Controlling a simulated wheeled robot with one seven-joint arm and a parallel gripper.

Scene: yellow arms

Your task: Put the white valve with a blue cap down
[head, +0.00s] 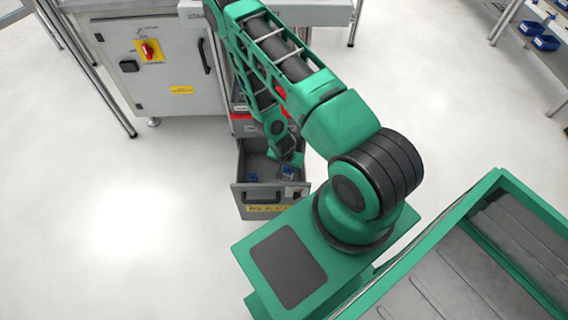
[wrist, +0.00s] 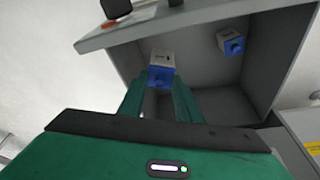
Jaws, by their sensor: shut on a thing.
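My gripper (wrist: 161,84) is shut on a white valve with a blue cap (wrist: 161,63), which sits between the two green fingertips in the wrist view. In the head view the gripper (head: 289,164) reaches down into an open grey drawer (head: 262,209), and the held valve (head: 288,172) shows at the drawer's right side. I cannot tell whether the valve touches the drawer floor. A second white valve with a blue cap (wrist: 231,43) lies apart from it in the drawer; in the head view it (head: 253,177) is on the left.
The drawer walls stand close around my gripper. A grey cabinet with a red and yellow switch (head: 149,50) stands at the upper left. A green-rimmed bin (head: 440,235) is at the lower right. The floor left of the drawer is clear.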

